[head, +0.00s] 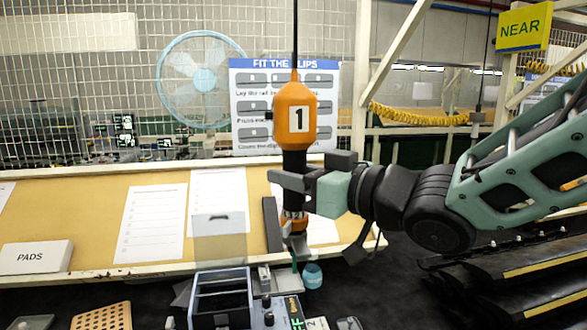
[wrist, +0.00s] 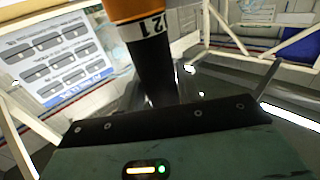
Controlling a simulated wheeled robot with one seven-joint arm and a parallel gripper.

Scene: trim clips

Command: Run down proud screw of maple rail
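An orange driver (head: 295,105) marked "1", with a black grip, hangs upright from a cord, its bit end pointing down over the bench's front edge. My gripper (head: 300,172) reaches in from the right at the black grip. One finger crosses in front of the grip; the other is partly hidden behind it. In the wrist view the driver's black grip (wrist: 152,70) rises beyond the palm, and a dark finger (wrist: 265,77) stands apart from it on the right, so the fingers look open around it. I cannot make out the maple rail or proud screw.
A tan bench (head: 90,205) holds paper sheets and a PADS box (head: 37,257). Dark racked parts (head: 510,275) lie at the right.

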